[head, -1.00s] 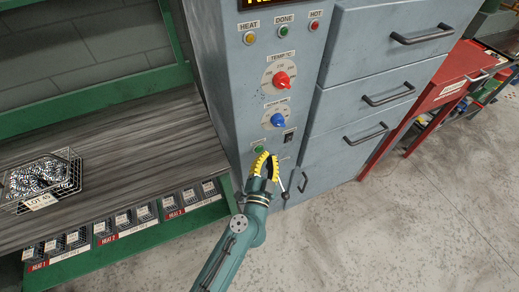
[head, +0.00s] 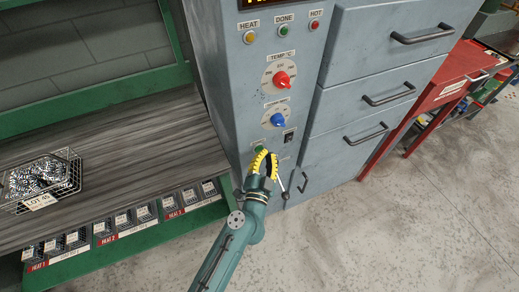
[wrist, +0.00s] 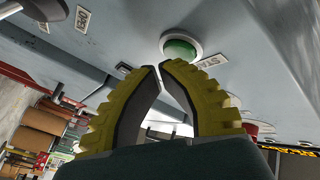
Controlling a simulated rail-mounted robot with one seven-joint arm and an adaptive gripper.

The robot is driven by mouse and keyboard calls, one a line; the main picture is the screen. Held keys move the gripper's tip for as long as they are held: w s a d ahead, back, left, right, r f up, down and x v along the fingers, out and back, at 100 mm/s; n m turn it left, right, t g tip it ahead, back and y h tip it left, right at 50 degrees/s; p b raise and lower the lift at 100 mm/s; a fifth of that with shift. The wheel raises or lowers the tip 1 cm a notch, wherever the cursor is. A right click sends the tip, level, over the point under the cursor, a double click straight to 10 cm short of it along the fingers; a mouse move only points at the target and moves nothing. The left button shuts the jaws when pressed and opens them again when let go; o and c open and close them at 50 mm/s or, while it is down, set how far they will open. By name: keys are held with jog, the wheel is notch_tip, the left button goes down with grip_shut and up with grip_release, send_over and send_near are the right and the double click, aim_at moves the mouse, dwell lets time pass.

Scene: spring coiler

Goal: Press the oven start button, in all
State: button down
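The green round start button (head: 259,149) is low on the front of the grey-blue oven panel, below the blue knob. In the head view a yellow finger partly covers it. In the wrist view the green button (wrist: 180,50) sits in a pale ring, just above and right of the fingertips. My gripper (head: 268,153) has yellow ribbed fingers with dark inner pads and holds nothing. In the wrist view its fingertips (wrist: 159,65) nearly meet, with a wider gap behind them. Whether a tip touches the button cannot be told.
The oven panel also has a red knob (head: 282,79), a blue knob (head: 278,120) and a black switch (head: 289,136). Drawers with dark handles (head: 389,94) are to the right. A green bench with a wire basket (head: 70,170) is left.

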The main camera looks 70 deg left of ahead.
jog(key=shift+a, duration=0.4)
jog(key=shift+d, duration=0.1)
dwell(0.5)
jog(key=shift+d, duration=0.7)
jog(key=shift+b, duration=0.3)
jog(key=d, duration=0.1)
jog(key=d+b, duration=0.1)
jog(key=d, duration=0.3)
jog(key=shift+w+b, duration=0.4)
